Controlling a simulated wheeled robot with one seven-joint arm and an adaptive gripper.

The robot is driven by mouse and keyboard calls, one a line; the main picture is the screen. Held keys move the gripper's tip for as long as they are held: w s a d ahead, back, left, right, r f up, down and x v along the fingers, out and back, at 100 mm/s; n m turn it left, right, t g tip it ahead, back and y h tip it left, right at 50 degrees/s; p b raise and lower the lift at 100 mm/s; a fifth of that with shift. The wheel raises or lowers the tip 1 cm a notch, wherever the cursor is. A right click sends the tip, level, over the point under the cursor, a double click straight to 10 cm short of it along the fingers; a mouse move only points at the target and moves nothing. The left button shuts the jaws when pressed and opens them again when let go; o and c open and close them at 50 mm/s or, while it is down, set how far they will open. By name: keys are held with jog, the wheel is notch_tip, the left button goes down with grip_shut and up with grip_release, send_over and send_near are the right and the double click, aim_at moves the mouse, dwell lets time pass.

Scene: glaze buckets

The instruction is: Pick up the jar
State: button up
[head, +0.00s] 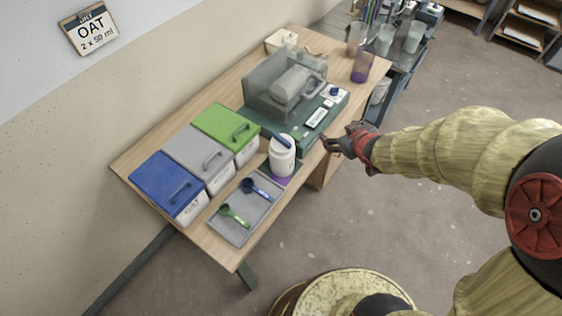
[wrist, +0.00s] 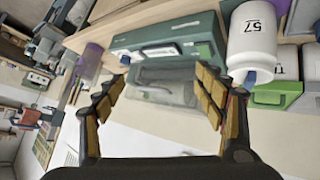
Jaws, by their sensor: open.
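In the wrist view the jar (wrist: 252,45) appears upside down at upper right, marked 57, just beyond the right finger's tip. My gripper (head: 329,146) is at the table's right edge, to the right of the jar and apart from it. In the wrist view my gripper (wrist: 162,78) has its two fingers spread, with nothing held between them.
The green machine with its clear cover (head: 285,85) stands behind the jar. Blue (head: 166,188), grey (head: 198,158) and green-lidded (head: 226,130) bins line the wall side. A grey tray (head: 235,232) holds a green and a blue scoop. A purple-bottomed cup (head: 362,66) stands at the far end.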

aim_at(291, 161)
jog(key=shift+o, duration=0.4)
jog(key=a+f+n+y, duration=0.1)
jog(key=a+f, duration=0.2)
jog(key=f, duration=0.3)
jog(key=shift+w+f+y+b, duration=0.15)
jog(key=shift+w+y+b, duration=0.15)
jog(key=shift+y, duration=0.1)
jog(key=s+a+f+y, duration=0.1)
jog(key=a+f+y, duration=0.1)
jog(key=a, duration=0.1)
jog(key=s+a+f+n+y+b, duration=0.1)
jog(key=a+f+y, duration=0.1)
jog(key=a, duration=0.1)
jog(key=s+a+f+n+y, duration=0.1)
jog(key=a+f+y, duration=0.1)
jog(key=a, duration=0.1)
jog(key=shift+s+a+f, duration=0.15)
jog(key=shift+a, duration=0.15)
jog(key=shift+b+x, duration=0.6)
jog(key=shift+x, duration=0.65)
jog(key=shift+r+b+x, duration=0.2)
jog(key=shift+b+x, duration=0.85)
jog(key=shift+x, duration=1.6)
jog(key=shift+c, duration=1)
jog(key=c, duration=1.1)
jog(key=shift+r, duration=0.2)
jog(key=shift+c, duration=0.3)
